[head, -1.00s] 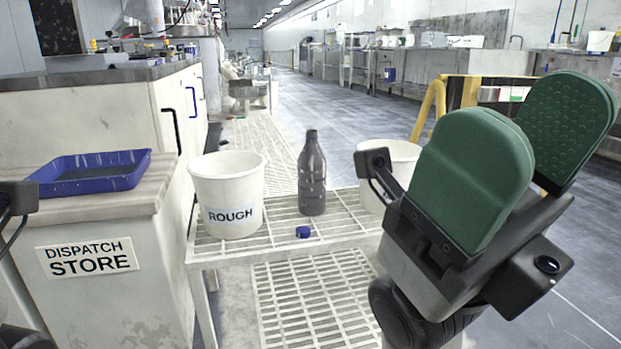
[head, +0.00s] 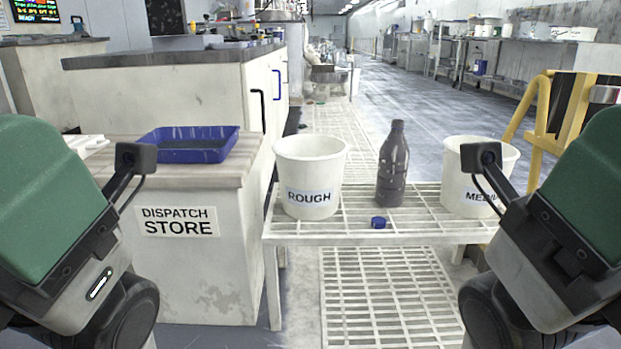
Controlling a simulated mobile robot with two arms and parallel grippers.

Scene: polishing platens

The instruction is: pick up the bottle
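The dark grey-brown bottle (head: 392,170) stands upright on the white slatted bench (head: 350,238), between two white buckets. A small blue cap (head: 378,222) lies on the slats in front of it. My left gripper (head: 40,205) is at the left edge and my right gripper (head: 588,195) at the right edge. Both are nearer to me than the bottle and well apart from it. Each shows one green pad, cut off by the picture edge, so their openings are hidden. I see nothing held.
The ROUGH bucket (head: 310,180) stands left of the bottle. The other bucket (head: 460,165), its label partly hidden by my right arm, stands right. A blue tray (head: 190,150) sits on the DISPATCH STORE cabinet (head: 190,265). A yellow frame (head: 543,110) stands behind at right.

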